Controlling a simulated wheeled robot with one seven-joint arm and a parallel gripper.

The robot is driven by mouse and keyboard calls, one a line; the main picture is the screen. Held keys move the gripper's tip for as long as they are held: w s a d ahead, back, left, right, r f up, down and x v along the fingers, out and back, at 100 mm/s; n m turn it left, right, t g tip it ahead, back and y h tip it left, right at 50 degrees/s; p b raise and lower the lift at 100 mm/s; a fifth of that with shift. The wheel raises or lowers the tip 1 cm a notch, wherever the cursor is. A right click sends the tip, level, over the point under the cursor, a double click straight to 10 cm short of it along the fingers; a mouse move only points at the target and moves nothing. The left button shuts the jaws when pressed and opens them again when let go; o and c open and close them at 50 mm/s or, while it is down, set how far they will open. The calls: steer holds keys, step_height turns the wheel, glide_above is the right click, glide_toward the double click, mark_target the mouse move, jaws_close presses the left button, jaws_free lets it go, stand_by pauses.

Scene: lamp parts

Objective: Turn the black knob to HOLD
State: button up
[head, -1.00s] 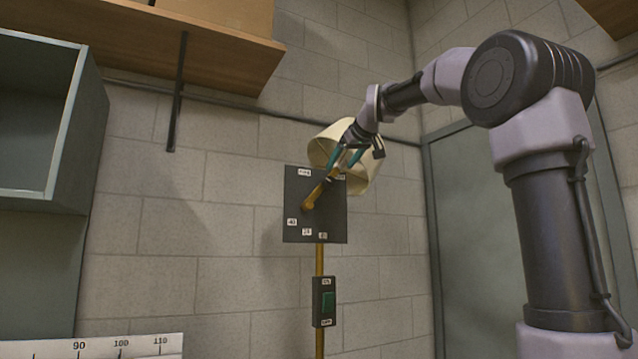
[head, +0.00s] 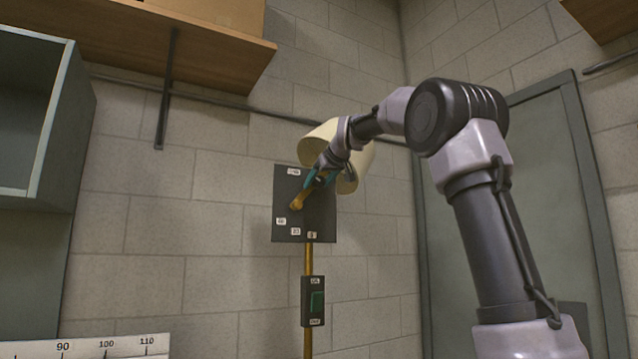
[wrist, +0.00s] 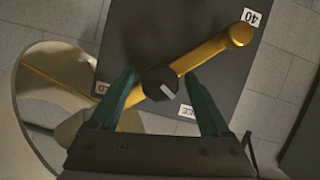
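The black knob (wrist: 160,84) is round with a white pointer line. It sits on the brass lamp arm (wrist: 215,52) in front of a dark panel (head: 287,222). In the wrist view the pointer line slants down and right, towards a white label (wrist: 185,112) reading "EE" at its end. Another label (wrist: 100,87), partly hidden and ending in "D", is left of the knob. My gripper (wrist: 160,78) is open, with one teal finger on each side of the knob and visible gaps between. In the head view my gripper (head: 319,180) hides most of the knob.
The cream lampshade (wrist: 35,95) is close to the left of my gripper in the wrist view. A wooden shelf (head: 215,55) and a grey cabinet (head: 70,150) are left.

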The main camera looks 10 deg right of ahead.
jaws_close()
steer(key=shift+m+y, duration=0.3)
steer(key=shift+d+m+g+y, duration=0.15)
steer(key=shift+m+g+y, duration=0.2)
steer(key=shift+m, duration=0.35)
steer(key=shift+m+y, duration=0.85)
steer(key=shift+m, duration=0.35)
steer(key=m+y, duration=0.2)
steer(key=m, duration=0.1)
steer(key=shift+m+y, duration=0.3)
steer(key=shift+m, duration=0.1)
steer(key=m+y, duration=0.2)
steer(key=m, duration=0.3)
steer(key=shift+f, duration=0.15)
steer(key=m+t+y, duration=0.1)
steer(key=m, duration=0.1)
steer(key=m+t, duration=0.1)
steer(key=m, duration=0.2)
steer(key=shift+y, duration=0.4)
steer(key=shift+m+t, duration=0.25)
steer(key=shift+m, duration=0.05)
